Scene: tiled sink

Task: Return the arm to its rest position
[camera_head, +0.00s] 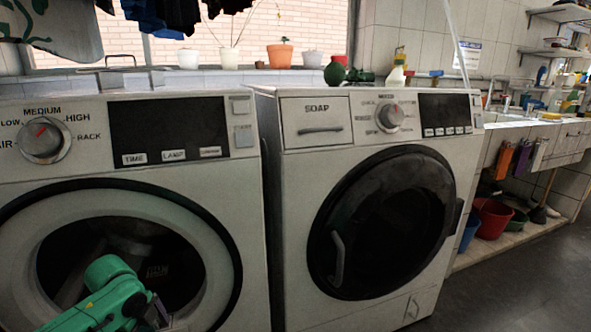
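Part of my green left arm (112,292) comes in at the bottom left, in front of the round opening of the left machine. I make out no gripper fingers on it; a small dark part beside it at the lower edge is too unclear to name. My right arm and gripper are not in view. The left machine (257,195) has a dial (43,140) and a wide pale ring around a dark interior or glass. The right machine (290,230) has a soap drawer (316,122) and a dark round door (385,220) that looks shut.
Several flowerpots, including an orange one (280,55), stand on the ledge behind the machines. Clothes (165,14) hang above. A red bucket (492,217) and other buckets sit under the sink counter (520,122) at right. The dark floor (510,290) at lower right is clear.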

